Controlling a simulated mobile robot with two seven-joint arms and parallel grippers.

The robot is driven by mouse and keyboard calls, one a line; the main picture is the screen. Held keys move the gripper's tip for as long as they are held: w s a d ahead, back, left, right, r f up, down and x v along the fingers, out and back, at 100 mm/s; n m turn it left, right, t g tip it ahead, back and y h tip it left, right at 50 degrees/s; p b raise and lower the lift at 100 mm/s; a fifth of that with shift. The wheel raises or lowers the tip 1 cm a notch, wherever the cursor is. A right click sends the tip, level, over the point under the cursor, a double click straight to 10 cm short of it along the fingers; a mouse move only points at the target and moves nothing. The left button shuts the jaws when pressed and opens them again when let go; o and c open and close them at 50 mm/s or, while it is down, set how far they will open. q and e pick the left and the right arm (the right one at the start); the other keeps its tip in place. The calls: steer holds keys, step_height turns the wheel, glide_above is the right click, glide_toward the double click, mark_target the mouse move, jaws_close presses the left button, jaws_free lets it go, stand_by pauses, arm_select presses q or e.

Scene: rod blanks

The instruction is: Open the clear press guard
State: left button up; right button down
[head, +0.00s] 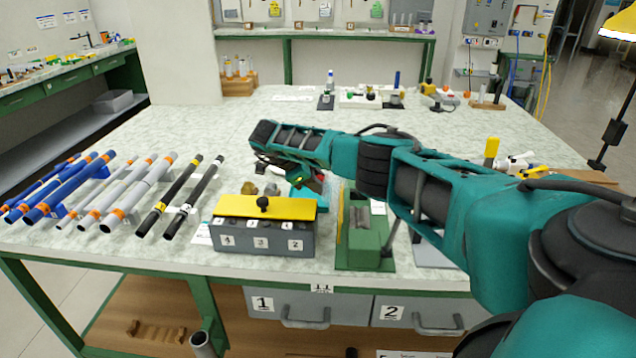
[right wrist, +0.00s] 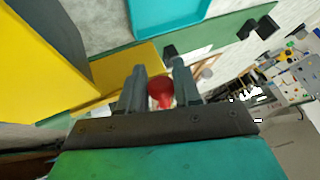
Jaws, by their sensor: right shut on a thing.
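The green press (head: 362,240) stands on the bench right of the grey numbered box. Its clear guard is hard to make out, so I cannot tell how far it is open. My right gripper (head: 318,182) is at the press's upper left, below my bent arm, and its fingers are mostly hidden in the head view. In the right wrist view my right gripper (right wrist: 158,88) has its two fingers on either side of a red knob (right wrist: 160,93) and is shut on it. My left gripper is out of view.
The grey box (head: 262,238) with a yellow lid (head: 240,207) stands close left of the press. Black rods (head: 180,197), grey rods (head: 130,195) and blue rods (head: 55,187) lie further left. Small fixtures (head: 395,95) stand at the back. The bench middle behind the rods is clear.

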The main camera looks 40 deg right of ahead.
stand_by(0.3)
steer(key=c, duration=1)
jaws_free()
steer(key=shift+d, duration=0.1)
steer(key=shift+o, duration=0.2)
arm_select(q)
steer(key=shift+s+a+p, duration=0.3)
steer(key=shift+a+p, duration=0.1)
steer(key=shift+p, duration=0.25)
arm_select(e)
steer(key=v, duration=1.3)
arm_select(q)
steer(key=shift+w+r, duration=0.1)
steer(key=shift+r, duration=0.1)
arm_select(e)
steer(key=shift+f, duration=0.1)
